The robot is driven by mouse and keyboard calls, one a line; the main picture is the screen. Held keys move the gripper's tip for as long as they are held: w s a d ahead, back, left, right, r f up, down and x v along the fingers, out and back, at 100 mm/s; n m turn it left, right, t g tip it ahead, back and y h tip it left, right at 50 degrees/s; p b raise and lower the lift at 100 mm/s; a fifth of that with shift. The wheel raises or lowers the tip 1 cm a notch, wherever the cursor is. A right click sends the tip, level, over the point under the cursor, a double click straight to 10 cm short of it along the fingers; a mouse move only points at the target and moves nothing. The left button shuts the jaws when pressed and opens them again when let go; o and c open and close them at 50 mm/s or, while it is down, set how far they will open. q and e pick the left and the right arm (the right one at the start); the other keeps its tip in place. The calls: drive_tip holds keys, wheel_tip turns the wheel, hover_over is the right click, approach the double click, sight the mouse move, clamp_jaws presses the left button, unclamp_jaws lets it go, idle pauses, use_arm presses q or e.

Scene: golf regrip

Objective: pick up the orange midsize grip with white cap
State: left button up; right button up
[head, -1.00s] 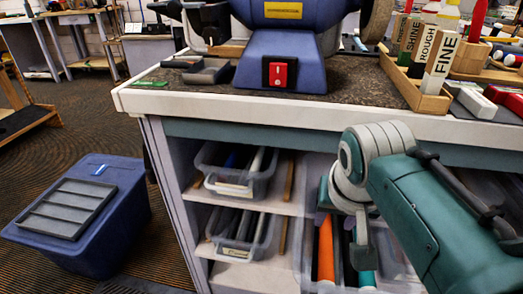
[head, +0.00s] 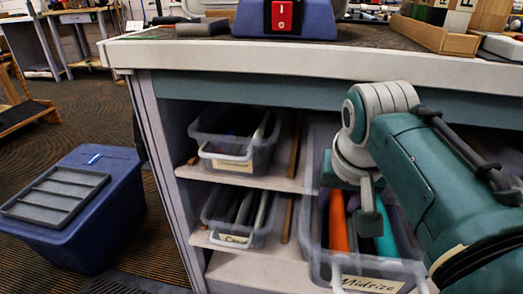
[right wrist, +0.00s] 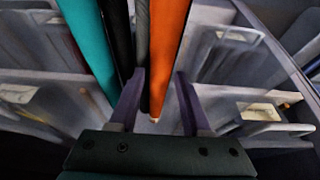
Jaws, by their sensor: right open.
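The orange grip (head: 338,222) stands among other grips in a clear bin (head: 330,268) with a handwritten label on the lower right of the bench. In the right wrist view the orange grip (right wrist: 169,45) runs down between my fingers, and a small pale end (right wrist: 155,119) shows at its lower tip. My right gripper (right wrist: 160,76) is open, with one purple finger on each side of the orange grip and part of a dark grey grip. I cannot tell whether the fingers touch it. In the head view my right arm hides much of the bin. My left gripper is not in view.
A teal grip (right wrist: 90,45) and a black grip (right wrist: 117,35) are close beside the orange one. Two more clear bins (head: 233,165) (head: 237,238) sit on shelves to the left. The benchtop edge (head: 300,62) overhangs the bins. A blue tub (head: 85,215) stands on the floor.

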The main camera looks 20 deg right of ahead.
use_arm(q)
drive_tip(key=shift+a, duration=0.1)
use_arm(e)
clamp_jaws()
idle(0.4)
